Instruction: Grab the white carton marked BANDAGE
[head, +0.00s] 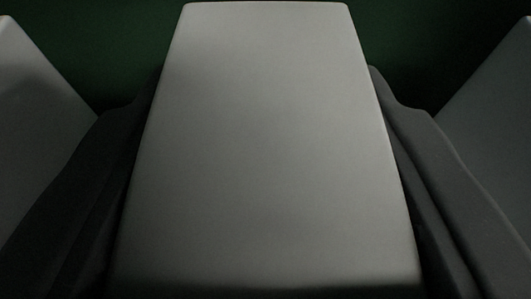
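The white carton marked BANDAGE is not recognisable in the head view, and no lettering shows anywhere. A large plain pale-grey shape with rounded corners fills the middle of the view, flanked by dark grey stepped parts on both sides. The layout is almost mirror-symmetric and looks like my own body seen from close up. No separate fingertips of my gripper can be made out, and no gap between fingers shows. I cannot see anything held.
Behind the pale shape there is only a dark green surface (120,40), dim and without detail. It also shows at the upper right. No other object, container or edge of the place can be made out. Free room cannot be judged.

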